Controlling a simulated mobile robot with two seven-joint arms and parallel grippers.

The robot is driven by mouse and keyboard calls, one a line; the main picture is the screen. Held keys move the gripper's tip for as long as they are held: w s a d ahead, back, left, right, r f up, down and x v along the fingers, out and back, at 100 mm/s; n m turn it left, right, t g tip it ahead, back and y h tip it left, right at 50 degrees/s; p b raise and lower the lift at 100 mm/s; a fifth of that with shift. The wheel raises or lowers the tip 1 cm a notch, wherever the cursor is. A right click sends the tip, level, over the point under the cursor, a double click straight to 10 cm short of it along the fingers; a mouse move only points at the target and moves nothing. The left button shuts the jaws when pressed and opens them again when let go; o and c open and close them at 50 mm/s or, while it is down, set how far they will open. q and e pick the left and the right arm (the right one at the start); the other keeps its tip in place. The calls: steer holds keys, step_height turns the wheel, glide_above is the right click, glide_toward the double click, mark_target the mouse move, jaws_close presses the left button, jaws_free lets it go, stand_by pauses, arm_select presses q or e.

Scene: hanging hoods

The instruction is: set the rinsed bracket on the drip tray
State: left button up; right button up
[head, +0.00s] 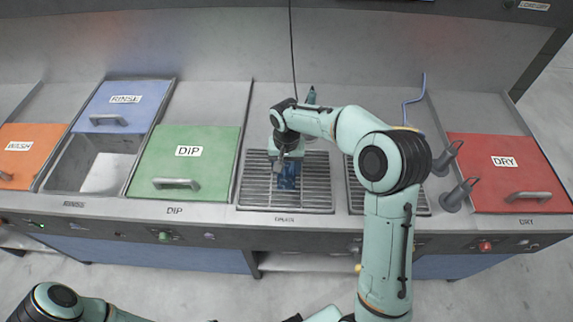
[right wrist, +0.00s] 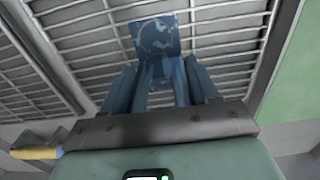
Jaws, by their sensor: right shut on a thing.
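The blue bracket (head: 288,180) is in my right gripper (head: 285,162), over the slatted drip tray (head: 315,192) in the middle of the counter. In the right wrist view the bracket (right wrist: 156,38) shows a flat square plate with a round mark, beyond the two blue fingers of my right gripper (right wrist: 160,78). The fingers are shut on its narrower near part. The slats of the tray (right wrist: 85,68) lie behind it. I cannot tell whether the bracket touches the slats. Part of my left arm shows at the lower left of the head view; its gripper is out of view.
A green DIP lid (head: 205,150) is shut left of the tray. Further left, an open rinse basin (head: 75,165) stands below the blue RINSE lid (head: 120,108). A second grate (head: 358,200) is partly behind my right arm.

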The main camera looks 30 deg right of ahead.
steer(key=o, duration=1.3)
steer(key=shift+o, duration=0.2)
steer(key=shift+s, duration=0.1)
steer(key=shift+r, duration=0.1)
arm_select(q)
steer(key=shift+w+r+p, duration=0.75)
steer(key=shift+w+r, duration=0.05)
steer(key=shift+r, duration=0.1)
arm_select(e)
step_height(320, 180, up, 12)
steer(key=shift+r, duration=0.1)
